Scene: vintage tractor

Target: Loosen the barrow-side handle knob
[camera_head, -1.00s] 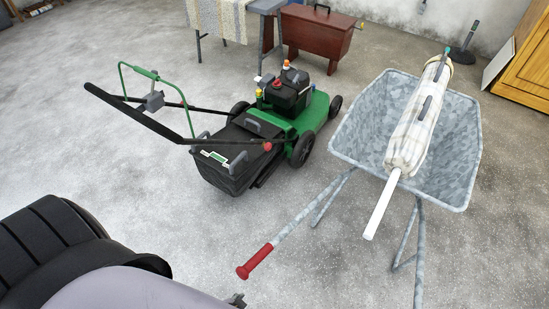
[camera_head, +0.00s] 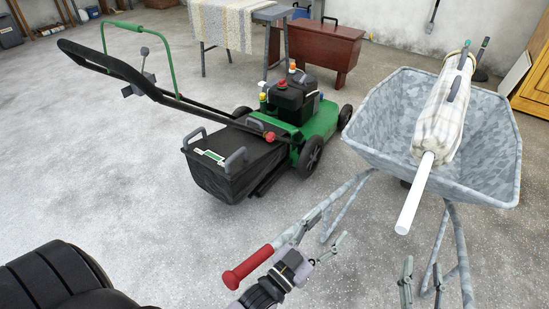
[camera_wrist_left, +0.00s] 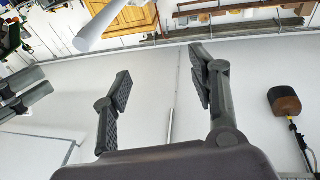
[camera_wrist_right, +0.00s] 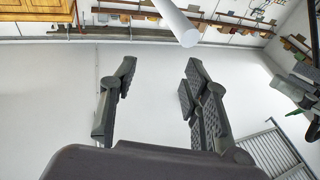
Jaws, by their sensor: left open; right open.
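The green lawn mower (camera_head: 318,124) stands left of the wheelbarrow. Its black handle (camera_head: 130,75) slopes up to the left, with a green bail above it. A red knob (camera_head: 270,137) sits at the lower end of the handle, on the side facing the barrow. My left gripper (camera_head: 322,236) is open and empty, in front of the barrow's red grip and well short of the knob. My right gripper (camera_head: 422,284) is open and empty, lower right, near the barrow legs. Both wrist views show spread, empty fingers (camera_wrist_left: 162,90) (camera_wrist_right: 158,85); neither shows the knob.
The grey wheelbarrow (camera_head: 388,137) holds a long pale bag with a white pole (camera_head: 415,195) sticking out towards me. Its red-gripped handle (camera_head: 247,267) reaches left, close to my left arm. Floor between tyre and mower is clear.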

